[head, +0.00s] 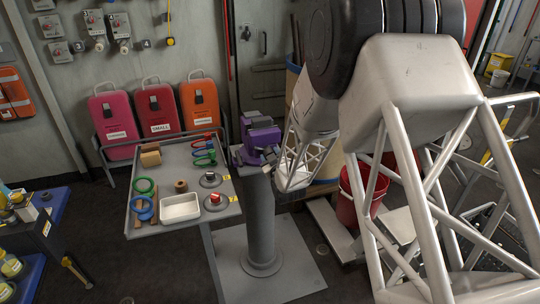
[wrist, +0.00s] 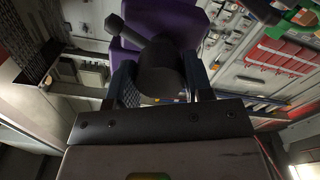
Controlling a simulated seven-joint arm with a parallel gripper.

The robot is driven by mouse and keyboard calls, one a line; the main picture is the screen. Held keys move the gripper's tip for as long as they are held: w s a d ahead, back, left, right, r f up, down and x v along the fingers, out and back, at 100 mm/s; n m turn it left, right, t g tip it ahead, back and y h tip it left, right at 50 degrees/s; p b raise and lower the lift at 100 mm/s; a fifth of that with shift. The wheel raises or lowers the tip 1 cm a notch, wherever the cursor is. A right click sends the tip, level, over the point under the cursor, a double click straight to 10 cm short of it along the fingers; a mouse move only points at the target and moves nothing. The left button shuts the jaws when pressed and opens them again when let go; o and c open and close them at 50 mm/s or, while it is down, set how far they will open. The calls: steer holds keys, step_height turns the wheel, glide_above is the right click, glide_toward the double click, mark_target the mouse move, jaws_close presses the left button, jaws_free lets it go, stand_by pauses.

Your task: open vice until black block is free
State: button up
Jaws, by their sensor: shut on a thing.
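The purple vice (head: 262,138) stands on top of a grey pedestal (head: 260,215) in the head view. Its purple body also fills the top middle of the wrist view (wrist: 180,20). My gripper (head: 272,157) is at the vice's right front side, partly hidden by my own arm. In the wrist view its two fingers (wrist: 162,82) are on either side of the dark round hub of the vice handle (wrist: 160,68), shut on it. A dark handle bar with a knob (wrist: 114,24) sticks out to the upper left. I cannot clearly make out the black block or the jaw gap.
A grey tray table (head: 190,225) left of the pedestal holds coloured rings, a white dish (head: 180,208) and small blocks. Pink, red and orange cases (head: 155,118) stand behind it. A red bucket (head: 362,190) is to the right of the pedestal.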

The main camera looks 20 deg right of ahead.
steer(key=n, duration=0.3)
steer(key=shift+n, duration=0.4)
steer(key=n, duration=0.4)
steer(key=shift+s+n, duration=0.1)
steer(key=shift+n, duration=1.3)
steer(key=shift+n, duration=0.8)
steer(key=n, duration=0.3)
steer(key=shift+n, duration=0.3)
steer(key=n, duration=0.6)
steer(key=shift+s+n, duration=0.1)
steer(key=shift+n, duration=1.8)
